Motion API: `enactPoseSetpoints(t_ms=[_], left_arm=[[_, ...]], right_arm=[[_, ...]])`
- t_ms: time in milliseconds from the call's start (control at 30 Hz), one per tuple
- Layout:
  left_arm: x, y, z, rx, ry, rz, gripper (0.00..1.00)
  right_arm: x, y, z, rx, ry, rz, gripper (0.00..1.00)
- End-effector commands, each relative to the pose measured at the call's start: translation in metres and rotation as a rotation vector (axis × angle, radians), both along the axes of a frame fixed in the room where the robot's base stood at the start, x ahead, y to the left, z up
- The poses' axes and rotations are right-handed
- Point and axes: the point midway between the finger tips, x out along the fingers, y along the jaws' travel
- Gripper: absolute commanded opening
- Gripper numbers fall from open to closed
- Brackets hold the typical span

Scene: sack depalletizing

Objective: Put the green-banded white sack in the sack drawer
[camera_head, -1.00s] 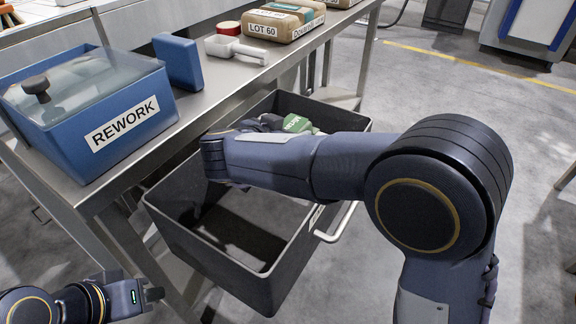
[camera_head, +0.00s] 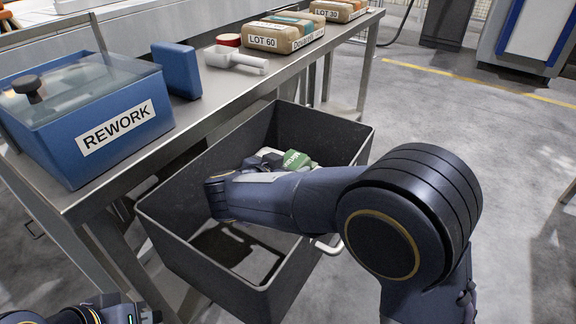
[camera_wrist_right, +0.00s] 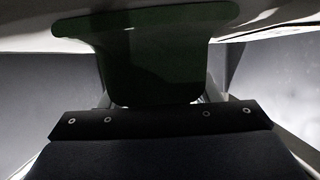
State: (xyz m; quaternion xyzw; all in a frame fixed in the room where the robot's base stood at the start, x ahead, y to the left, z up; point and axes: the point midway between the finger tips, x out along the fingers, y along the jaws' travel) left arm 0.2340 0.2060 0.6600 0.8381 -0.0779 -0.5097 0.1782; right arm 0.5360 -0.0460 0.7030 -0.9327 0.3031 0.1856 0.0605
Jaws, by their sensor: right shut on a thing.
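The white sack with a green band (camera_head: 296,159) is inside the dark open drawer (camera_head: 185,258), towards its far side. My right forearm hides part of the sack. My right gripper (camera_head: 272,161) is shut on the sack, inside the drawer's rim. In the right wrist view the green band (camera_wrist_right: 160,60) and pale sack cloth fill the space before the gripper. I cannot tell whether the sack touches the drawer floor. My left gripper (camera_head: 142,314) shows only in part at the bottom left, away from the sack, and its jaw opening is unclear.
The drawer's pale handle (camera_head: 328,245) is on its right side. A steel table (camera_head: 190,115) behind it carries a blue REWORK bin (camera_head: 88,120), a blue block (camera_head: 177,68), a white scoop (camera_head: 236,59) and brown sacks (camera_head: 284,36). The floor to the right is open.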

Motion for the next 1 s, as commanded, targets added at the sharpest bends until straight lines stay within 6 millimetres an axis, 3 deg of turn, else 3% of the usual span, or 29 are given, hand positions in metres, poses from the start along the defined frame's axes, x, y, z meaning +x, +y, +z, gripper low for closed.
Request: enactPoseSetpoints(t_ms=[333, 367, 533, 833, 967, 1000], left_arm=[[0.0, 0.0, 0.004, 0.0, 0.0, 0.0, 0.0], [0.0, 0.0, 0.004, 0.0, 0.0, 0.0, 0.0], [0.0, 0.0, 0.004, 0.0, 0.0, 0.0, 0.0], [0.0, 0.0, 0.002, 0.0, 0.0, 0.0, 0.0], [0.0, 0.0, -0.006, 0.0, 0.0, 0.0, 0.0], [0.0, 0.0, 0.004, 0.0, 0.001, 0.0, 0.0]], right_arm=[[0.0, 0.0, -0.008, -0.001, 0.001, 0.0, 0.32], [0.0, 0.0, -0.008, -0.001, 0.001, 0.0, 0.57], [0.0, 0.0, -0.008, -0.001, 0.001, 0.0, 0.78], [0.0, 0.0, -0.007, 0.001, -0.001, 0.001, 0.78], [0.0, 0.0, 0.004, 0.005, -0.005, 0.0, 0.78], [-0.006, 0.005, 0.011, 0.0, 0.0, 0.003, 0.78]])
